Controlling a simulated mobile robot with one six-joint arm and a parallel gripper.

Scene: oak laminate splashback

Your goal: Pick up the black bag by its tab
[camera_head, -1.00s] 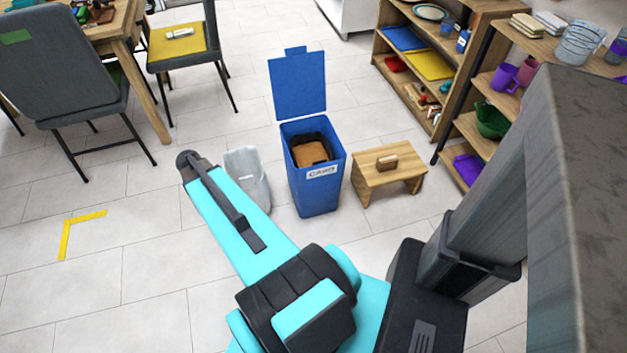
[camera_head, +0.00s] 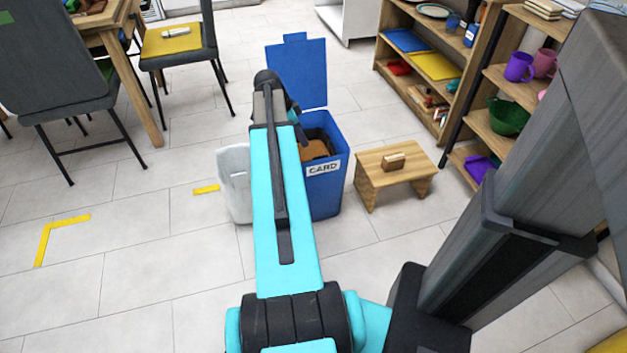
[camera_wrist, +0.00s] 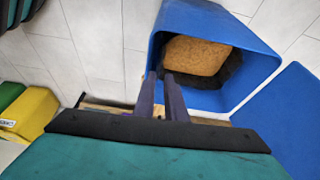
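A blue bin labelled CARD (camera_head: 325,190) stands on the floor with its lid up. It also shows in the wrist view (camera_wrist: 165,45). Dark material that looks like the black bag (camera_wrist: 232,72) lines its inside, around a brown block (camera_wrist: 195,60). I cannot make out a tab. The tips overlap the bin's near wall in the picture; contact cannot be told.
A pale grey bin (camera_head: 237,185) stands just left of the blue bin. A wooden step stool (camera_head: 395,170) stands to its right. The raised lid (camera_head: 297,72) is behind the opening. Shelves (camera_head: 450,60) line the right; chairs (camera_head: 180,55) stand left.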

